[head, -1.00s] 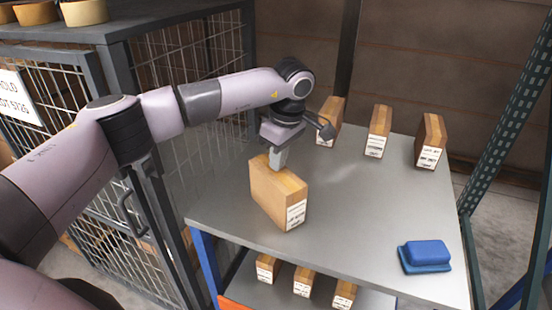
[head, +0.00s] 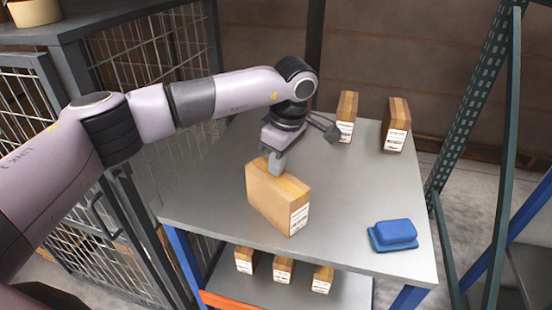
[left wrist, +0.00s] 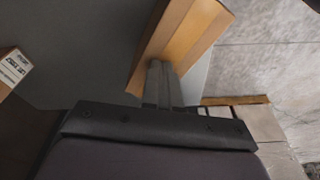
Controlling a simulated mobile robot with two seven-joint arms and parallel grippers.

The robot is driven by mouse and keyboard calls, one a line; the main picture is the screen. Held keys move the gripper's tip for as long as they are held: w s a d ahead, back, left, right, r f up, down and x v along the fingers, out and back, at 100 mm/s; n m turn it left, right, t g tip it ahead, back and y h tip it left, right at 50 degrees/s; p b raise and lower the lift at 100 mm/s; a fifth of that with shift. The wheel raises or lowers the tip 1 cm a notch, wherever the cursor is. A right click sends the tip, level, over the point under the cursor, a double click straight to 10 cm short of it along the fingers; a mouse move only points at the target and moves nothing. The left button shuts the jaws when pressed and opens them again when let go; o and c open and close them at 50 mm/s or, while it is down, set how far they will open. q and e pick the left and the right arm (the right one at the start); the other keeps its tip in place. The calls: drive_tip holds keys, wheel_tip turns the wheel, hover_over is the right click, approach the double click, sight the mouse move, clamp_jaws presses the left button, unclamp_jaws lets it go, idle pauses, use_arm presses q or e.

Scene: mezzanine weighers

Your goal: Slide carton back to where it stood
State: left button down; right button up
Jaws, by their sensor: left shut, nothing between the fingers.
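A brown carton (head: 272,198) with a white label on its right end stands upright on the grey metal tabletop (head: 215,200), near the front edge. My left gripper (head: 275,164) is shut, with its fingers pointing down at the carton's top rear edge. In the left wrist view the shut fingers (left wrist: 160,82) reach the carton (left wrist: 186,38); they look in contact, but whether they press on its top or its rear face I cannot tell. Nothing is between the fingers. My right gripper is not in view.
Two similar cartons stand at the back, one near my wrist (head: 347,116) and one farther right (head: 396,125). A blue block-shaped item (head: 394,234) lies at the front right. Several cartons (head: 283,270) stand on the shelf below. A wire cage (head: 90,215) stands at left.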

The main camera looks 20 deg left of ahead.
use_arm(q)
drive_tip(key=shift+s+r, duration=0.1)
drive_tip(key=shift+r, duration=0.25)
